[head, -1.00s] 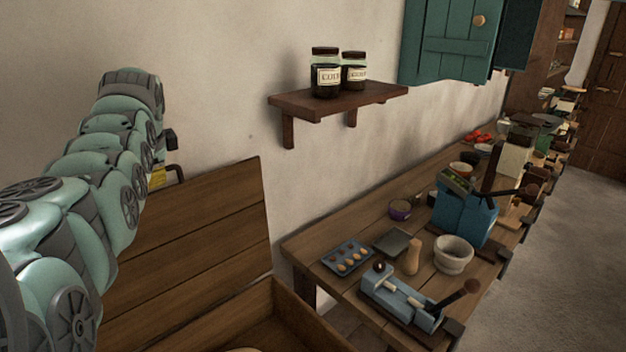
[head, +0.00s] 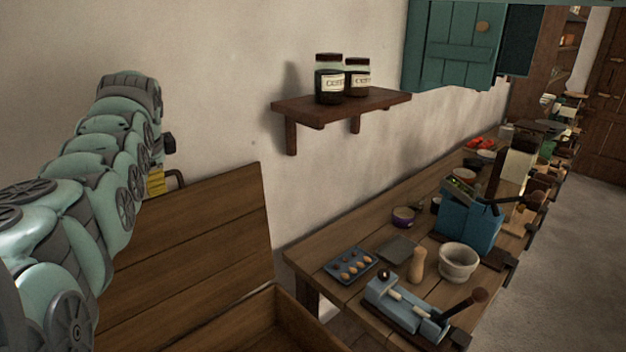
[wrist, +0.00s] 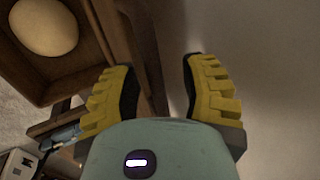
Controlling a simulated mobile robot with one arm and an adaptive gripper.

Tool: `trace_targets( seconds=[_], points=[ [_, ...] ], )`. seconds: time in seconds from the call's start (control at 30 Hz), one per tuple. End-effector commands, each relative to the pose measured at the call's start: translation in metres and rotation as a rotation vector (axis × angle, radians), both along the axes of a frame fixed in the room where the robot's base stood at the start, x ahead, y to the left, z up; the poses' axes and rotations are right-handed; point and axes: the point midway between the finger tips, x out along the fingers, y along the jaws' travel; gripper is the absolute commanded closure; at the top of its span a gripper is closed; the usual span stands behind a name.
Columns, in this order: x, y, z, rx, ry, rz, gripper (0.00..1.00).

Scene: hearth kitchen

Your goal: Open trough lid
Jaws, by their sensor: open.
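The wooden trough lid (head: 215,235) stands raised, close to the wall, at the lower left of the head view. The open trough (head: 285,310) is below it, cut off by the frame's bottom edge. In the wrist view a pale round lump (wrist: 43,25) lies inside the trough (wrist: 88,60). My gripper (wrist: 155,75) has its two yellow fingers spread. A brown wooden edge, seemingly the lid's (wrist: 140,45), runs between them; I cannot tell if they touch it. In the head view the gripper (head: 157,182) is mostly hidden behind my arm, near the lid's top.
A workbench (head: 325,283) along the wall to the right holds an egg tray (head: 349,265), a blue device (head: 405,305), a mortar (head: 459,262) and a blue box (head: 467,217). A shelf (head: 345,107) with two jars (head: 329,80) and a green cupboard (head: 452,45) are above.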

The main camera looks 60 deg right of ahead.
Motion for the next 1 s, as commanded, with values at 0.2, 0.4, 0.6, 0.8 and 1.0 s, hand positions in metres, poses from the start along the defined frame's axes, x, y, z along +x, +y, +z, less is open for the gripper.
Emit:
trace_targets(
  seconds=[0.2, 0.4, 0.6, 0.8, 1.0],
  points=[
    [-0.001, -0.001, 0.000, 0.000, 0.002, -0.002, 0.57],
    [-0.005, 0.000, 0.008, 0.003, 0.002, -0.003, 0.57],
    [-0.013, 0.002, 0.030, -0.003, -0.001, -0.002, 0.57],
    [-0.026, 0.005, 0.063, -0.004, -0.003, -0.002, 0.57],
    [-0.037, 0.010, 0.092, -0.005, 0.000, 0.001, 0.57]
  ],
)
